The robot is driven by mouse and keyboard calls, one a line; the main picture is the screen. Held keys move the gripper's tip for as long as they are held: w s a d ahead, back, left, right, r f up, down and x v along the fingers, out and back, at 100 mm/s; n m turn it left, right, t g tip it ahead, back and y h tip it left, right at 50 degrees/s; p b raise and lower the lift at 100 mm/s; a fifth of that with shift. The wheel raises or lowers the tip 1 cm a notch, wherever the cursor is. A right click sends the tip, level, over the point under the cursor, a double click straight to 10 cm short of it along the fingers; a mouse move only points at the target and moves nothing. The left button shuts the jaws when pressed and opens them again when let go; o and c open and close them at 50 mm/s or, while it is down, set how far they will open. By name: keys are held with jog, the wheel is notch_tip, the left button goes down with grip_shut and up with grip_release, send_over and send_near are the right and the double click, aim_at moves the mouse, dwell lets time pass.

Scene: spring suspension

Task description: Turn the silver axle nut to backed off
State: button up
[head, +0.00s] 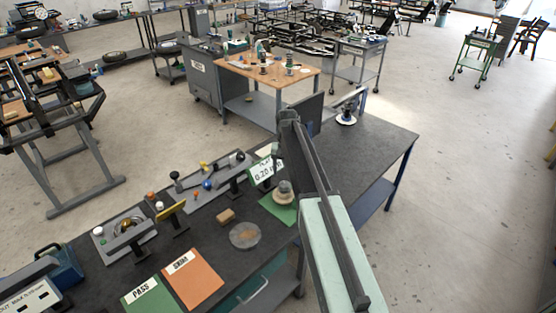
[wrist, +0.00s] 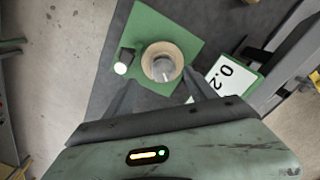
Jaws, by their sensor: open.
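In the wrist view a silver nut (wrist: 164,69) sits in the middle of a round tan hub (wrist: 149,56) on a green plate (wrist: 188,20). In the head view the hub with its grey top (head: 284,190) stands on the green plate (head: 271,207), just left of my arm. My gripper (wrist: 160,90) is open and empty. Its two dark fingers point toward the hub, one on each side of its near edge, and appear apart from the nut. In the head view the fingers are hidden by my arm.
A black post with a white end (wrist: 121,67) stands left of the hub, close to the left finger. A sign (head: 266,171) reading about 0.20 stands behind the hub. A clear round dish (head: 244,236) and a small tan block (head: 226,216) lie to the left on the dark bench.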

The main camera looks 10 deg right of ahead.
aim_at(285, 184)
jog(key=shift+w+d+r, duration=0.15)
jog(key=shift+w+r, duration=0.2)
jog(key=shift+w, duration=0.45)
jog(key=shift+s+f+b, duration=0.15)
jog(key=shift+b, duration=0.15)
jog(key=f+b, duration=0.7)
jog(key=shift+a+f+b, duration=0.2)
jog(key=shift+f+b, duration=0.15)
jog(key=shift+f, duration=0.05)
jog(key=shift+r, duration=0.15)
